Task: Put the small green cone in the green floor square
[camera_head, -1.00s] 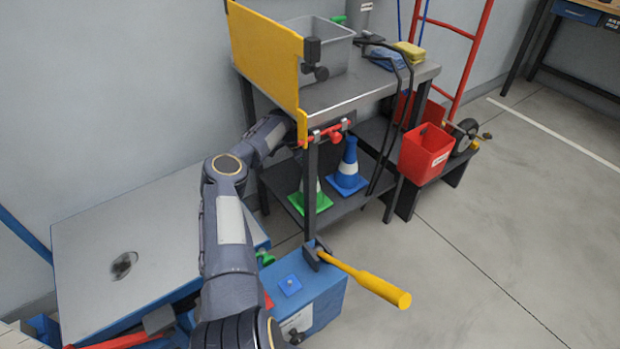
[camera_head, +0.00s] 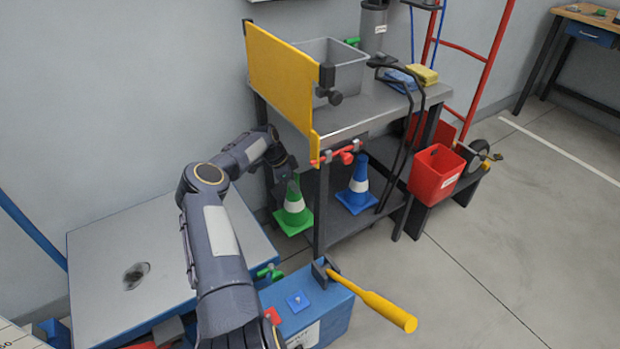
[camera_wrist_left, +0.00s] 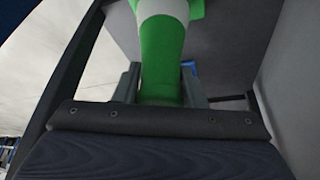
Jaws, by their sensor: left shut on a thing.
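The small green cone (camera_head: 293,218), with a white band, is upright at the left end of the cart's lower shelf. My left gripper (camera_head: 288,180) is shut on its upper part. In the left wrist view the cone (camera_wrist_left: 162,50) stands between the two fingers of the gripper (camera_wrist_left: 161,88). I cannot tell whether its base is clear of the shelf. The green floor square is not in view. My right gripper is not in view.
A blue cone (camera_head: 357,190) stands on the lower shelf (camera_head: 345,228). A yellow panel (camera_head: 280,75) overhangs the cart's left side. Open floor (camera_head: 510,250) lies to the right.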

